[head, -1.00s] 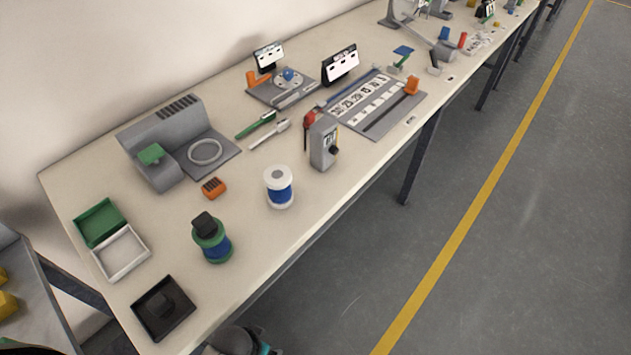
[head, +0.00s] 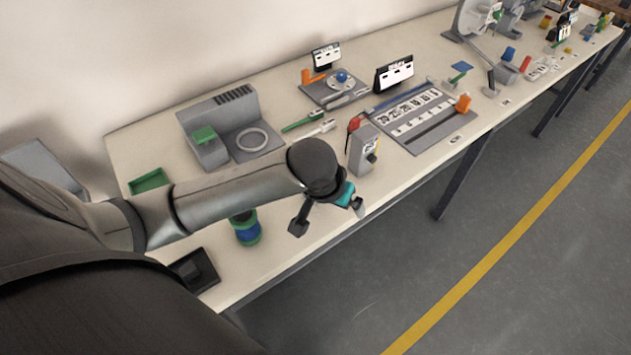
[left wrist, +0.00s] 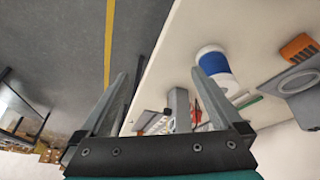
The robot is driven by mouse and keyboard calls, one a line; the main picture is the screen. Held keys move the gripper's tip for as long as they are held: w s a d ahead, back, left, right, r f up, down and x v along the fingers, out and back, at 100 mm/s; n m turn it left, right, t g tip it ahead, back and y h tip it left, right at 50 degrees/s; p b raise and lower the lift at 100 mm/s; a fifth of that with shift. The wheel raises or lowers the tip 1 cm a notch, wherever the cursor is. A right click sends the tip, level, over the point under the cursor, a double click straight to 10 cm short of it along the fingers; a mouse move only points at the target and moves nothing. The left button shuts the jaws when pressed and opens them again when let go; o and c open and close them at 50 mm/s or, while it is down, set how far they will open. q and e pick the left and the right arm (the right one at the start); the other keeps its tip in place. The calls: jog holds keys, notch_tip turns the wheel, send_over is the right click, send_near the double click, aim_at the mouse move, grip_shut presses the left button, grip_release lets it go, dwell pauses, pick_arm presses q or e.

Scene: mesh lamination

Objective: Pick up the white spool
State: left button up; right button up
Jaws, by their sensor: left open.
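The white spool (left wrist: 217,68), with a blue band of winding, stands on the table in the left wrist view. In the head view my left arm hides it. My left gripper (head: 329,216) is open and empty over the table's front edge, in front of the grey box-shaped device. In the left wrist view the spool is beside the right-hand finger of this gripper (left wrist: 160,75), not between the fingers, and that fingertip partly overlaps it. My right gripper is not in view.
A green and blue spool (head: 245,232) and a black tray (head: 195,271) are near my left forearm. The grey device (head: 362,150) stands just beyond the gripper. An orange block (left wrist: 298,46) shows near the spool. The floor in front of the table is clear.

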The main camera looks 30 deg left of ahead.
pick_arm(q)
jog(key=w+a+r+n+y, duration=0.2)
jog(key=a+r+n, duration=0.2)
jog(key=a+r, duration=0.4)
jog(key=b+x, duration=0.1)
jog(key=x, duration=0.8)
jog(key=shift+a+f, duration=0.2)
jog(key=shift+f, duration=0.15)
jog(key=shift+s+b+x, duration=0.2)
jog(key=shift+b+x, duration=0.1)
jog(key=shift+x, duration=1)
jog(key=shift+s+b+x, duration=0.25)
jog(key=shift+x, duration=1.05)
jog(key=shift+d+f, duration=0.1)
jog(key=shift+f, duration=0.1)
jog(key=c, duration=1.5)
jog(key=shift+w, duration=0.1)
jog(key=shift+r, duration=0.2)
